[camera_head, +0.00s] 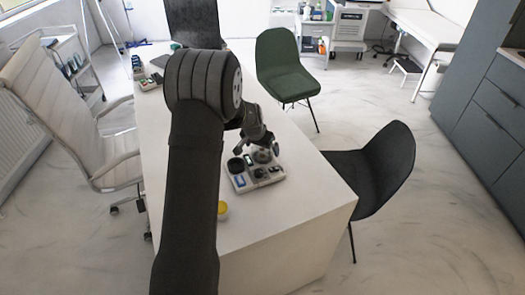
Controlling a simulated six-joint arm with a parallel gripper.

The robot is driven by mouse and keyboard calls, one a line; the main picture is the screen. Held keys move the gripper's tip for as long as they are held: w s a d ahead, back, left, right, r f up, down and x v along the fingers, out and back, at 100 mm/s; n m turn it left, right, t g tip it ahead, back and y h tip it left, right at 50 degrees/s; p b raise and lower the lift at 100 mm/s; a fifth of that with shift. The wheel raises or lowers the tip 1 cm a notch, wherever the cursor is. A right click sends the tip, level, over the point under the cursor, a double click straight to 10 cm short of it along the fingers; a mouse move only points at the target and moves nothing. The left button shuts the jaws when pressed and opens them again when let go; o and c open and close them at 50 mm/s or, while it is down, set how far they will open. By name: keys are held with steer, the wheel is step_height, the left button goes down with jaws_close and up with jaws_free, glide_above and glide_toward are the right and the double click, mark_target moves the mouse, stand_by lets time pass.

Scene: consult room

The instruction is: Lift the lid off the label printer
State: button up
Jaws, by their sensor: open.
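My gripper (256,146) is open and points down over a light grey tray (240,186) on the white desk. The tray holds several small items: a dark round one (235,165) at its left, a grey round one (263,156) under my gripper, and dark pieces along the front. I cannot tell for sure which thing is the label printer or its lid; they are too small or hidden. I cannot tell whether the fingers touch anything.
The white desk (290,215) is clear right of and in front of the tray. A yellow round thing (223,209) shows beside my arm. Another tray of items (150,83) lies at the far left. A black chair (370,175) stands close at the right, a green chair (283,65) behind.

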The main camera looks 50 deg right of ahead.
steer(key=shift+x, duration=1.3)
steer(key=c, duration=1)
steer(key=shift+r, duration=0.1)
